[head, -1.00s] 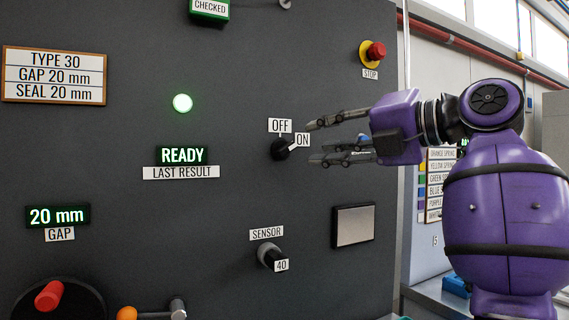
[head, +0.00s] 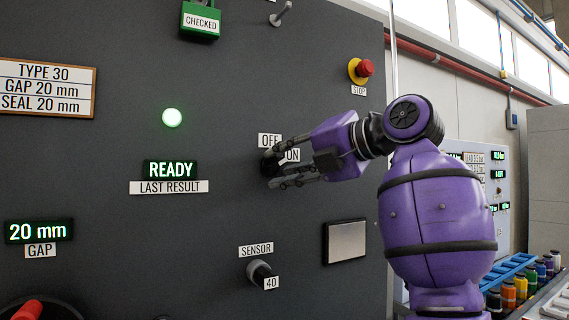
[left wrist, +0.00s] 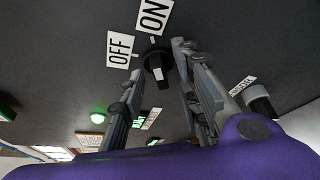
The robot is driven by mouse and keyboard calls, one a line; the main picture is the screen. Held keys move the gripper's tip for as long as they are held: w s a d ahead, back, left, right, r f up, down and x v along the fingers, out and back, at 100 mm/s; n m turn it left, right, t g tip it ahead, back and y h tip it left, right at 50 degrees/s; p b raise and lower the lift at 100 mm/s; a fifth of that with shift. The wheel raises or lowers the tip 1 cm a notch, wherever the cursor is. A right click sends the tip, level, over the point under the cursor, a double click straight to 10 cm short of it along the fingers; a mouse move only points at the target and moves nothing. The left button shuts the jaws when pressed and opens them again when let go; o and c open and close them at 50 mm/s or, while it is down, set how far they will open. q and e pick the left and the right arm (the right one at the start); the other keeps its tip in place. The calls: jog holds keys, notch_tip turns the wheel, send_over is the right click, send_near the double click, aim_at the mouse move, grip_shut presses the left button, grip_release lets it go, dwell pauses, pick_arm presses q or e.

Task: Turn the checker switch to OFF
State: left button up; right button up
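The checker switch is a black knob (head: 268,165) on the dark panel, with an OFF label (head: 269,140) above it and an ON label (head: 292,155) to its right. In the left wrist view the knob (left wrist: 157,66) appears lined up with the ON label (left wrist: 154,16); the OFF label (left wrist: 119,48) is to its left. My left gripper (head: 274,175) is at the knob, and its fingers partly hide it in the head view. In the left wrist view the gripper (left wrist: 157,62) is open, one finger on each side of the knob, with gaps visible. My right gripper is out of view.
A SENSOR knob (head: 261,272) sits below the switch, with a metallic square plate (head: 346,241) to its right. A red stop button (head: 364,68) is at the upper right. The READY display (head: 171,170) and a lit green lamp (head: 172,117) are to the left.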

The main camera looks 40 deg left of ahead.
pick_arm(q)
jog(key=c, duration=0.7)
grip_shut()
jog(key=shift+s+r+n+t+h+p, duration=0.1)
jog(key=shift+r+n+t+h+p, duration=0.2)
jog(key=shift+n+p, duration=0.7)
jog(key=n+h+p, duration=0.1)
jog(key=p, duration=0.1)
jog(key=shift+t+p, duration=0.3)
jog(key=shift+t, duration=0.1)
jog(key=shift+s+n+t+h+p, duration=0.1)
jog(key=shift+n+t+h+p, duration=0.5)
jog(key=shift+n, duration=0.5)
jog(key=shift+s+a+n+t+p, duration=0.15)
jog(key=shift+n+t+p, duration=0.55)
jog(key=shift+n, duration=0.9)
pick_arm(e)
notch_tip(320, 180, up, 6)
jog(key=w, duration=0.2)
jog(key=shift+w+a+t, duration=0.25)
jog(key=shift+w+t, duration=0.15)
pick_arm(q)
jog(key=shift+t, duration=0.3)
jog(key=o, duration=0.7)
grip_release()
jog(key=shift+h, duration=0.3)
